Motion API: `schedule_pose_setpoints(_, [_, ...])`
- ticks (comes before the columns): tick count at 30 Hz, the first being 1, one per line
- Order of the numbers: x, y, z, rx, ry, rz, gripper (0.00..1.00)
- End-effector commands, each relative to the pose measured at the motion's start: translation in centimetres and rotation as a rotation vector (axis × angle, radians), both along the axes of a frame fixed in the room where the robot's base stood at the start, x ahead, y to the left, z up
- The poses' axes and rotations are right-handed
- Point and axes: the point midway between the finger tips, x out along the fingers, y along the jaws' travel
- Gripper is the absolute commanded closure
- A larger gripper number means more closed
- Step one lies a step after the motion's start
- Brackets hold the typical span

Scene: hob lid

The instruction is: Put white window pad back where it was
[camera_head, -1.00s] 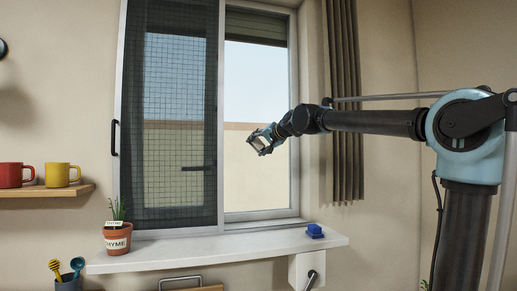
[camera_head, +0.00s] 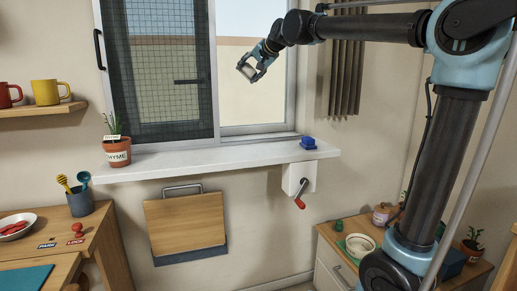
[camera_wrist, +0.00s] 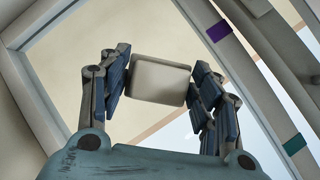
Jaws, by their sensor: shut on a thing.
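The white window pad (camera_wrist: 160,80) is a pale rounded block between the fingertips of my gripper (camera_wrist: 158,82) in the wrist view. The fingers press on its two sides. In the head view my gripper (camera_head: 257,70) hangs in front of the right, uncovered half of the window (camera_head: 245,100), above the sill. The pad is too small there to make out clearly. In the wrist view the window frame carries a purple mark (camera_wrist: 219,31) and a green mark (camera_wrist: 294,144), both apart from the pad.
A white sill (camera_head: 220,156) runs below the window, with a thyme pot (camera_head: 117,150) at left and a blue object (camera_head: 308,142) at right. A crank (camera_head: 299,194) hangs under the sill. A mesh screen (camera_head: 160,75) covers the left half. A curtain (camera_head: 347,75) hangs at right.

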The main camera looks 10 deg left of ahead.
Motion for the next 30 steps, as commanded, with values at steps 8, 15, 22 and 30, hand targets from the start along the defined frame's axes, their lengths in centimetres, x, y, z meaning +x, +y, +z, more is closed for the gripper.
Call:
schedule_pose_setpoints(8, [-2.9,0.1,-5.8,-0.172,0.322,-0.130,0.61])
schedule_pose_setpoints(15, [-5.6,-1.1,-10.1,-0.272,0.672,-0.313,0.61])
schedule_pose_setpoints(22, [-9.0,-3.8,-14.2,-0.284,1.066,-0.514,0.61])
schedule_pose_setpoints(30, [-12.0,-6.4,-16.7,-0.231,1.317,-0.629,0.61])
